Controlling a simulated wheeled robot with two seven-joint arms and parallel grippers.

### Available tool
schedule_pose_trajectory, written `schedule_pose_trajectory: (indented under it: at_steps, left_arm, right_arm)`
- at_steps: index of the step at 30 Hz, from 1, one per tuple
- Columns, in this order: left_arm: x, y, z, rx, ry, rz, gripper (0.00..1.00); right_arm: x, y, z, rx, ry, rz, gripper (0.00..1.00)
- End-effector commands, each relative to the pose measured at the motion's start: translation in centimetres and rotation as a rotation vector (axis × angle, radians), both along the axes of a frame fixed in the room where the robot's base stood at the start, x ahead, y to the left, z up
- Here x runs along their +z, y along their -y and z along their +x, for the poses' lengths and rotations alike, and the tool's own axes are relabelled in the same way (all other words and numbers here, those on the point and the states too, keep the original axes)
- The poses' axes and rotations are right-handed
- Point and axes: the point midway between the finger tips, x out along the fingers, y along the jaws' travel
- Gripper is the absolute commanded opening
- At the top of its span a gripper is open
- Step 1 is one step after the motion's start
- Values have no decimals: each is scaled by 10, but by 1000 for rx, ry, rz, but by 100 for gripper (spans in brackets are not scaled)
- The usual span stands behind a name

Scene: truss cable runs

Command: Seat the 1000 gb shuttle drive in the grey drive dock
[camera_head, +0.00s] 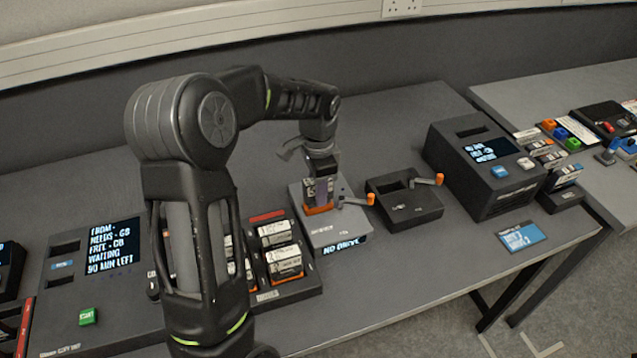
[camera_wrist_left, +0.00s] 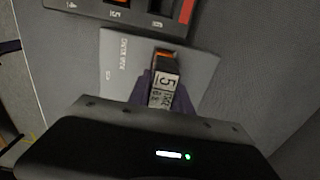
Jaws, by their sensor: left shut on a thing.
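My left gripper (camera_head: 320,188) is shut on a drive with an orange lower edge (camera_head: 318,209) and holds it upright at the grey drive dock (camera_head: 335,232). The dock's screen reads "NO DRIVE". In the left wrist view, the drive (camera_wrist_left: 163,88) sits between my purple fingers (camera_wrist_left: 162,92), over the slot area of the grey dock (camera_wrist_left: 118,62). Its white label shows a large character like a 5; the smaller text is not readable. I cannot tell whether its lower end is inside the slot. My right gripper is not in view.
A lever with an orange knob (camera_head: 370,199) is on the dock's right side. A black dock (camera_head: 405,203) with a similar lever stands to the right, then a large black unit (camera_head: 470,185). A rack of drives (camera_head: 288,290) stands left. A blue card (camera_head: 521,236) lies near the front edge.

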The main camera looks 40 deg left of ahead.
Motion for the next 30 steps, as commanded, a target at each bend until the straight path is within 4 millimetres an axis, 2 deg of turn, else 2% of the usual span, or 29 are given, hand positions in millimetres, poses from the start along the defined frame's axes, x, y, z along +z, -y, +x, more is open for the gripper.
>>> schedule_pose_trajectory:
  at_steps: [1, 2, 3, 12, 17, 23, 30]
  left_arm:
    - [-26, 0, 0, 0, 1, 0, 0]
    - [-26, 0, 0, 0, 1, 0, 0]
    - [-26, 0, 0, 0, 1, 0, 26]
    - [-26, 0, 0, 0, 0, 0, 51]
    - [-26, 0, 0, 0, 0, 0, 51]
    - [-26, 0, 0, 0, -1, 0, 65]
    - [-26, 0, 0, 0, 0, 0, 65]
  right_arm:
    - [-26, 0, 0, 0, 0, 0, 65]
    - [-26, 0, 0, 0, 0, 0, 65]
    - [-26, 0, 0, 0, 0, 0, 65]
    - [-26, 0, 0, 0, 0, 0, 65]
    - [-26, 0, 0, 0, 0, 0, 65]
    - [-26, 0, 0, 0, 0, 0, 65]
    - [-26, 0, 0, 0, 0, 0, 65]
